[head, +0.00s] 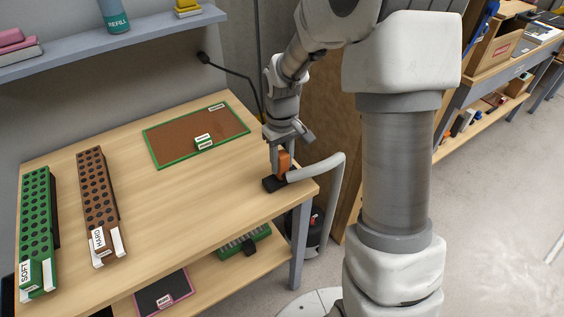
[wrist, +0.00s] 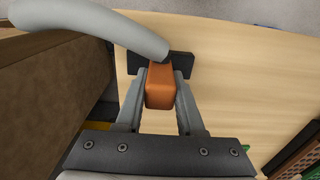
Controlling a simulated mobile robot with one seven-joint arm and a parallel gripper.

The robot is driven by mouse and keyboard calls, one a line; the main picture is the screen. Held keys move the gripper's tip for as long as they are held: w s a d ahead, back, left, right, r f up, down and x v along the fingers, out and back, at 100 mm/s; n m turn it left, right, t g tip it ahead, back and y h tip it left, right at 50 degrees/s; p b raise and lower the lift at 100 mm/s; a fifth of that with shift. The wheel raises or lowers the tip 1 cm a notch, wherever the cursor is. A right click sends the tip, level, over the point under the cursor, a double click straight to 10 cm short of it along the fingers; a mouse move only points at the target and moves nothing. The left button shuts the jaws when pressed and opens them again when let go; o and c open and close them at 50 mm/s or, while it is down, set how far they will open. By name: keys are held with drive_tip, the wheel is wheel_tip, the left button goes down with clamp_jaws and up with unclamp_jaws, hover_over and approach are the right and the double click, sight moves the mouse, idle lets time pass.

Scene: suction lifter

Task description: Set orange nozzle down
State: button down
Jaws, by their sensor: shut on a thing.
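The orange nozzle (head: 284,162) is an upright orange block with a pale grey hose (head: 325,168) attached, near the right front corner of the wooden table (head: 185,190). My gripper (head: 277,160) points down and is shut on it. In the wrist view the nozzle (wrist: 160,87) sits between both fingers. A black base (head: 272,185) lies on the table right under the nozzle; in the wrist view this dark piece (wrist: 181,64) shows behind it. I cannot tell whether the nozzle touches the base.
A green-rimmed brown mat (head: 165,160) with labelled pieces lies at the back. A brown HARD rack (head: 99,190) and a green SOFT rack (head: 37,220) stand at the left. The hose bends down past the table's right edge. The middle of the table is clear.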

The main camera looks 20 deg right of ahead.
drive_tip(key=shift+f, duration=0.2)
drive_tip(key=c, duration=0.5)
unclamp_jaws()
drive_tip(key=shift+r, duration=0.1)
